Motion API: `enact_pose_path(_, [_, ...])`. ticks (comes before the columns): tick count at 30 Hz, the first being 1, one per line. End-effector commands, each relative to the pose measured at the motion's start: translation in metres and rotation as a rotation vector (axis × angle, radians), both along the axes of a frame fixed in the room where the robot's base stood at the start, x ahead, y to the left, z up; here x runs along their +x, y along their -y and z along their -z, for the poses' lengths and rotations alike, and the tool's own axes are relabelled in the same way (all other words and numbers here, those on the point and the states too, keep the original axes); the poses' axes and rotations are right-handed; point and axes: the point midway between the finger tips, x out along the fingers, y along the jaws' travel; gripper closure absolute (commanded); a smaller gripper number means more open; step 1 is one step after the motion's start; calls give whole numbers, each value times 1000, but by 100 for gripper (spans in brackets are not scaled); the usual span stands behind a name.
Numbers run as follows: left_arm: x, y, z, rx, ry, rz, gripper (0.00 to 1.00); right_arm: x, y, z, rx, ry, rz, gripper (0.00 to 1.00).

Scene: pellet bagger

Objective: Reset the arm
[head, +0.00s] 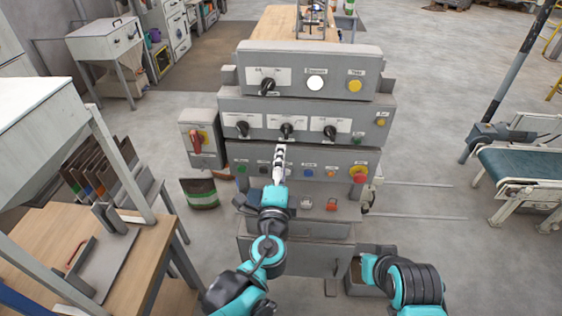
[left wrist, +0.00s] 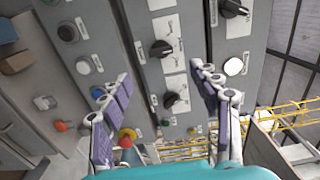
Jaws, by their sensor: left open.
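A grey control console (head: 307,106) stands in the middle of the head view with stepped panels of knobs and buttons. My left gripper (head: 281,148) reaches up over its lower panel, its tip just below the middle black knob (head: 287,130). In the left wrist view my left gripper (left wrist: 160,72) is open, with its two fingers spread apart and nothing between the pads. A black knob (left wrist: 162,48) lies in the background between the fingers. My right arm shows at the lower right of the head view, but its gripper is not visible.
A red emergency button (head: 358,174) sits at the panel's right. A grey box with a red handle (head: 197,139) adjoins the console's left. A wooden workbench (head: 92,232) stands at the left, a conveyor (head: 525,172) at the right. Floor is clear between console and conveyor.

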Motion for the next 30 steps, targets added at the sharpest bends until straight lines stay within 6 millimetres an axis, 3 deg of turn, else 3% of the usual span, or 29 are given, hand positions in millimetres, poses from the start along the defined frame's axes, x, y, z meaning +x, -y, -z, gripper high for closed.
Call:
enact_pose_path(9, [0, -6, 1, -19, -9, -14, 38, 0, 0, 0, 0, 0, 0, 100])
enact_pose_path(11, [-1, -19, 3, -61, -32, -46, 38, 0, 0, 0, 0, 0, 0, 100])
enact_pose_path(14, [-7, -60, 12, -206, -106, -150, 38, 0, 0, 0, 0, 0, 0, 100])
enact_pose_path(18, [-38, -128, 44, -528, -272, -366, 38, 0, 0, 0, 0, 0, 0, 100])
enact_pose_path(21, [-75, -158, 73, -778, -403, -513, 38, 0, 0, 0, 0, 0, 0, 100])
enact_pose_path(24, [-113, -166, 98, -1014, -527, -629, 38, 0, 0, 0, 0, 0, 0, 100])
enact_pose_path(30, [-164, -149, 121, -1340, -701, -740, 38, 0, 0, 0, 0, 0, 0, 100])
